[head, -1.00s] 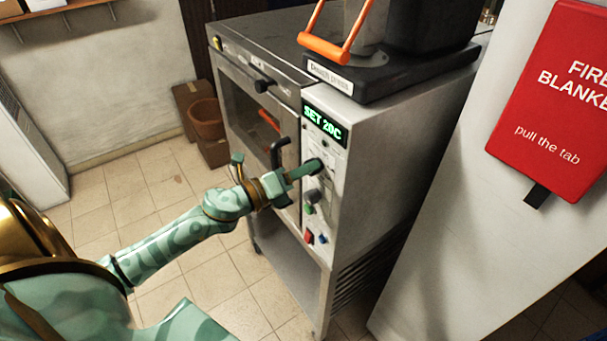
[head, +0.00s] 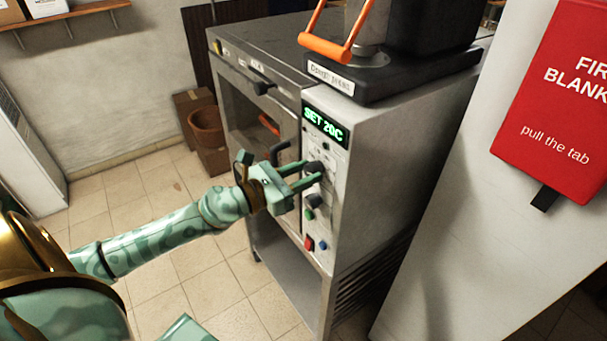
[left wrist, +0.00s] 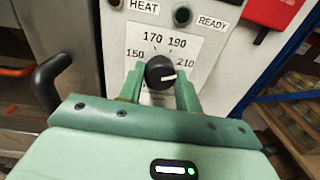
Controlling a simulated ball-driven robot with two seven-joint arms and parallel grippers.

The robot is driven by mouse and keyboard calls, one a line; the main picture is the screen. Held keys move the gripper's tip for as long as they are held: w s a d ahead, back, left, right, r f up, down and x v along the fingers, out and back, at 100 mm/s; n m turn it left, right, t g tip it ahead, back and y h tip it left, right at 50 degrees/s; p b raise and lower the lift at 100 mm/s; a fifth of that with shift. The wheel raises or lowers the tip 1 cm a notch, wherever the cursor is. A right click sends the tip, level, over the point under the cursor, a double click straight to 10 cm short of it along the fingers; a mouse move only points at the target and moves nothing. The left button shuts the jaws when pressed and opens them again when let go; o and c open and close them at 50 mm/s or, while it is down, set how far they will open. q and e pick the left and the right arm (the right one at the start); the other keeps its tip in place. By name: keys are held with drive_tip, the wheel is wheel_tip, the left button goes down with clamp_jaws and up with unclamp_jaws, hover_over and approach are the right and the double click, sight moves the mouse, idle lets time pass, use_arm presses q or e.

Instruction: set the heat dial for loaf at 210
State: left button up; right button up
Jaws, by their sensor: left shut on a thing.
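The heat dial (left wrist: 158,70) is a round black knob with a white pointer line, on a white scale plate (left wrist: 185,48) marked 150, 170, 190 and 210. My left gripper (left wrist: 160,88) is shut on the dial, one green finger on each side. The pointer line points to the right, just under the 210 mark. In the head view the left gripper (head: 308,174) reaches the oven's (head: 390,165) control panel and the dial (head: 315,166) shows at its fingertips. The green display (head: 324,124) above reads what looks like SET 20C. My right gripper is not in view.
Below the dial are another dark knob (head: 313,201), a green button (head: 309,214), a red switch (head: 308,243) and a blue button (head: 322,245). A dough press (head: 385,75) sits on top.

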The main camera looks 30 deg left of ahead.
use_arm(q)
drive_tip(key=shift+f+m, duration=0.1)
drive_tip(key=shift+m, duration=0.8)
drive_tip(key=o, duration=1)
drive_tip(key=shift+s, duration=0.1)
